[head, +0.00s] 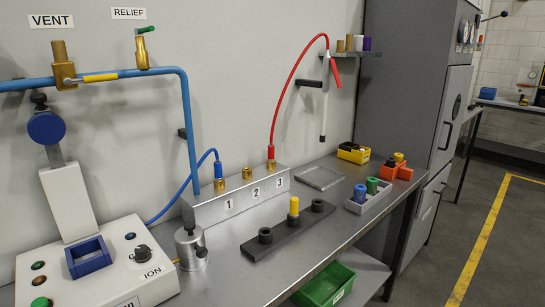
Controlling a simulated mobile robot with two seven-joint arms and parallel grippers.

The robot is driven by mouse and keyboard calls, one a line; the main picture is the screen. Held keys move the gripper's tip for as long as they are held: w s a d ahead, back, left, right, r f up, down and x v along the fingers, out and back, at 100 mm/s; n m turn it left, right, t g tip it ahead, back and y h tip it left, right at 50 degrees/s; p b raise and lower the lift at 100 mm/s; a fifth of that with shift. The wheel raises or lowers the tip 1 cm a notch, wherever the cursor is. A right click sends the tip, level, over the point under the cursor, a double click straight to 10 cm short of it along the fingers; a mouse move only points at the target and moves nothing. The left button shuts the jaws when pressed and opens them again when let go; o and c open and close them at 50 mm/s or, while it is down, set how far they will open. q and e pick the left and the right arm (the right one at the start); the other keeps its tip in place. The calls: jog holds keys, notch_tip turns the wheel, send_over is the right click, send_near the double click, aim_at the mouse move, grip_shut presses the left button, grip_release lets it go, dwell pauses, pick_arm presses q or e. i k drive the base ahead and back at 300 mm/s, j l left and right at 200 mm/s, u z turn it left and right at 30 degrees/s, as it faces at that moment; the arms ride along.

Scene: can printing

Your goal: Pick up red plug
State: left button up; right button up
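A red plug (271,153) sits upright in the brass port above label 3 on the grey manifold block (240,202). A red hose (293,75) rises from it, arches over and runs to a red-handled wand (327,100) hanging from a black wall hook. A blue plug (218,170) with a blue hose stands at port 1. The brass port 2 (247,174) between them has no plug in it. Neither of my grippers is in view.
A dark block (275,238) with a yellow peg lies in front of the manifold. A grey holder (370,201) with blue and green pieces is right of it. The white ION machine (95,265) fills the left. Bare bench lies around the flat plate (319,178).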

aim_at(271, 158)
jog(key=l+u, duration=0.15)
jog(key=u, duration=0.7)
jog(key=l+u, duration=0.45)
jog(key=k+l+u, duration=0.1)
jog(key=l+u, duration=0.35)
jog(key=k+l, duration=0.15)
jog(key=l, duration=0.2)
jog(key=k+l+u, duration=0.15)
jog(key=l, duration=0.2)
jog(key=k+l, duration=0.1)
jog(key=l, duration=0.25)
jog(key=u, duration=0.05)
